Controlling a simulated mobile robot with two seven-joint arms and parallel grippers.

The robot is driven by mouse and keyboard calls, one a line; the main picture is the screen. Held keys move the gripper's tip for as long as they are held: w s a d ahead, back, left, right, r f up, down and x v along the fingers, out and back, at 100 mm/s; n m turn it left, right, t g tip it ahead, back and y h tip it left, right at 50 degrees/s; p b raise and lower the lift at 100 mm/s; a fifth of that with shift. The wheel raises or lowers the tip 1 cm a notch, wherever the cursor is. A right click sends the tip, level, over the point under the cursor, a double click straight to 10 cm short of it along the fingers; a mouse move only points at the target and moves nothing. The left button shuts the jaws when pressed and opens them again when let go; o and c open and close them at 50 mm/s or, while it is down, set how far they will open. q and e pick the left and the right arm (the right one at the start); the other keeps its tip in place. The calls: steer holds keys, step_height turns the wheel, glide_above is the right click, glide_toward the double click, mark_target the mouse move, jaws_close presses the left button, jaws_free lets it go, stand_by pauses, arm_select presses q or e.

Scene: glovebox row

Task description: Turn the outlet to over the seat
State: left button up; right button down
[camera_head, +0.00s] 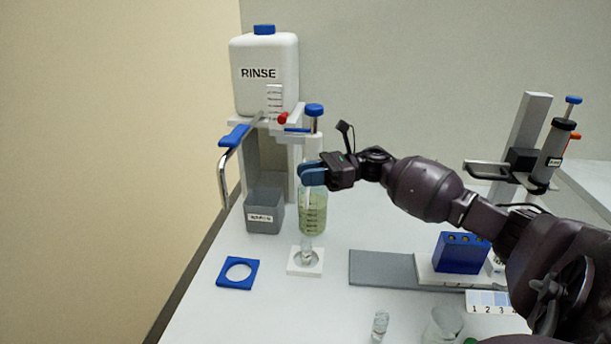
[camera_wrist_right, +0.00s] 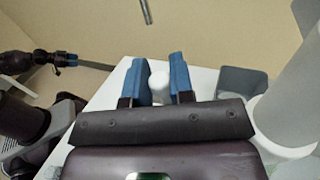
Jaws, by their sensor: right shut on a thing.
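A grey bent pipe with a blue grip (camera_head: 235,136), which looks like the outlet, extends left from below the rinse tank; its end hangs left of the grey bin. A white square seat (camera_head: 305,264) lies on the table with a small clear piece standing in it. My right gripper (camera_head: 313,174) is right of the pipe, apart from it. It is shut on a white part (camera_wrist_right: 158,82) above a clear graduated vessel (camera_head: 313,212) with greenish liquid. The fingers hide the join. An arm tip, seemingly my left gripper (camera_wrist_right: 72,60), shows in the right wrist view; its jaws are unclear.
The white RINSE tank (camera_head: 264,72) stands on a stand at the back, with a red knob (camera_head: 283,118). A grey bin (camera_head: 264,211) stands below. A blue square ring (camera_head: 250,280) lies left of the seat. A blue rack (camera_head: 461,252) and small glassware (camera_head: 380,325) are to the right.

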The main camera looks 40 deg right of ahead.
arm_select(q)
steer(key=shift+s+f, duration=0.1)
arm_select(e)
steer(key=c, duration=1)
jaws_free()
steer(key=shift+r, duration=0.1)
arm_select(q)
steer(key=shift+s+f, duration=0.15)
steer(key=shift+s, duration=0.1)
step_height(320, 180, up, 2)
steer(key=shift+w+d+r+p, duration=0.1)
steer(key=shift+w+d+p, duration=0.05)
steer(key=shift+p, duration=0.9)
arm_select(e)
step_height(320, 180, up, 20)
steer(key=shift+f, duration=0.1)
